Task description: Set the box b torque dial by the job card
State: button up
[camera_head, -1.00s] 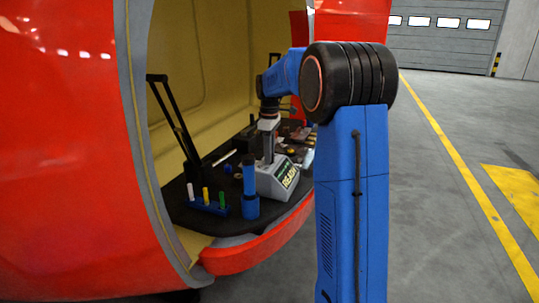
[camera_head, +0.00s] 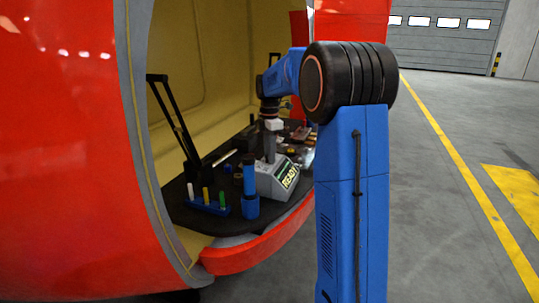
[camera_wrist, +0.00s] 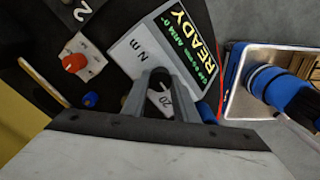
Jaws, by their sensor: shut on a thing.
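A grey box (camera_head: 277,182) with a lit READY display (camera_wrist: 185,42) stands on the dark deck. My gripper (camera_wrist: 160,82) points down over its top, and the fingers are closed around a small dark knob-like part beside the "N m" marking. A white surface marked "20" (camera_wrist: 166,98) shows between the fingers. The rest of the dial scale is hidden by the fingers and the gripper body. In the head view my gripper (camera_head: 270,148) stands upright on the box. I cannot read a job card or a letter naming the box.
A red knob on a pale plate (camera_wrist: 92,60) and a tag marked 2 (camera_wrist: 82,12) lie left of the box. A metal tray (camera_wrist: 240,95) holding a blue tool is at right. A blue upright holder (camera_head: 250,203) and a rack with coloured pegs (camera_head: 207,207) stand nearby.

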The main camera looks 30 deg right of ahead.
dwell(0.5)
jog(key=o, duration=1.1)
jog(key=shift+c, duration=0.2)
notch_tip(320, 180, up, 18)
jog(key=shift+f, duration=0.25)
